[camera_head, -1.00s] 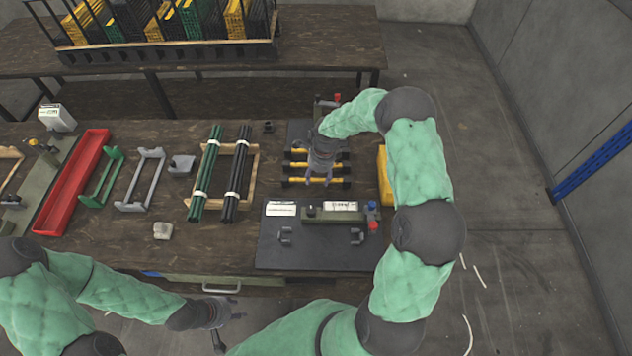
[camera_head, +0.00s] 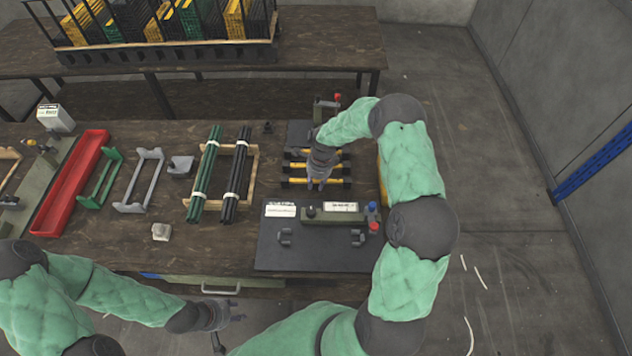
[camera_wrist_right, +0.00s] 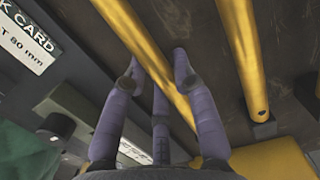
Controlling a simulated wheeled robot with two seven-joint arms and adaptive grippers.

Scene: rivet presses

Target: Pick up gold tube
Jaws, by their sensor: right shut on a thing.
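Several gold tubes lie side by side across black supports at the right part of the bench. My right gripper (camera_head: 318,184) comes down from above onto the nearest gold tube (camera_head: 338,181). In the right wrist view the purple fingers (camera_wrist_right: 158,80) are shut around this gold tube (camera_wrist_right: 140,42), which runs diagonally between them. A second gold tube (camera_wrist_right: 243,50) lies beside it, apart from the fingers. I cannot tell whether the held tube is clear of its supports. My left gripper (camera_head: 231,325) hangs in front of the bench, empty, with its fingers spread.
A black plate with a press (camera_head: 330,217) and two grey brackets sits in front of the tubes. Green and black tubes (camera_head: 225,175) lie to the left. A red tray (camera_head: 72,182) is farther left, and a yellow bin (camera_head: 382,180) is at the right.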

